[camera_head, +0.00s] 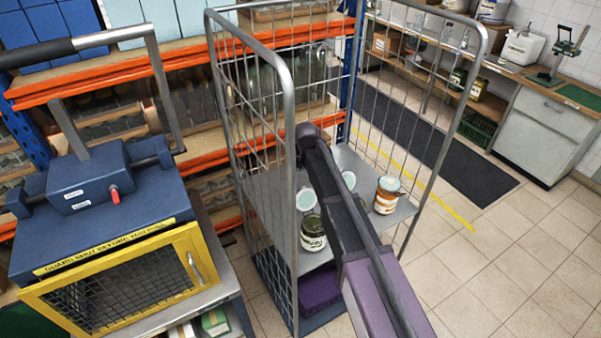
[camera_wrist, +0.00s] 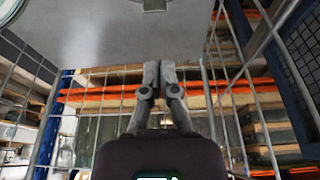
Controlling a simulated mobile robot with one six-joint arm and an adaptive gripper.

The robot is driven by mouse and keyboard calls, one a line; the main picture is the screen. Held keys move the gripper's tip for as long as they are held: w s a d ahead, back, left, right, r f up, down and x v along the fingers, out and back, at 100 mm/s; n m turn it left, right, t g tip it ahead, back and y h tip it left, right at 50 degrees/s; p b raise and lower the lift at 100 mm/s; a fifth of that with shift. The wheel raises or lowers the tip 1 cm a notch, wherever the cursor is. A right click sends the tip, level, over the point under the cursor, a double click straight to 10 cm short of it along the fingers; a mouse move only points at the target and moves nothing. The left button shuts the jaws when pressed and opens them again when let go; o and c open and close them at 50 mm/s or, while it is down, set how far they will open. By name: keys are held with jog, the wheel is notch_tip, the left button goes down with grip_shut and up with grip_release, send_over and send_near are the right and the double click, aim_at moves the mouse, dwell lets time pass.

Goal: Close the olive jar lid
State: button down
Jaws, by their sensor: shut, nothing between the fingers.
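A dark green jar with a pale label (camera_head: 313,238), which looks like the olive jar, stands upright on the grey shelf of the wire cage trolley. Its pale round lid (camera_head: 306,200) is tilted up at the jar's back edge, so the jar looks open. My arm passes in front of the shelf, just right of this jar. My gripper (camera_wrist: 162,66) shows in the wrist view with its fingers together and empty, near the grey shelf. In the head view I cannot make out its fingers. The olive jar is not clearly seen in the wrist view.
A jar with an orange label (camera_head: 387,196) stands right of my arm. Another pale disc (camera_head: 349,180) is partly hidden behind my arm. Wire mesh sides (camera_head: 262,180) of the trolley surround the shelf. A blue machine with a yellow guard (camera_head: 115,285) stands left.

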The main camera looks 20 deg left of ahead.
aim_at(303, 189)
jog(key=f+b, duration=0.1)
jog(key=s+d+f+b, duration=0.1)
jog(key=f+b, duration=0.1)
jog(key=shift+s+d+f, duration=0.2)
jog(key=shift+s+d, duration=0.1)
dwell(0.7)
dwell(0.3)
jog(key=shift+d, duration=0.2)
jog(key=shift+d, duration=0.15)
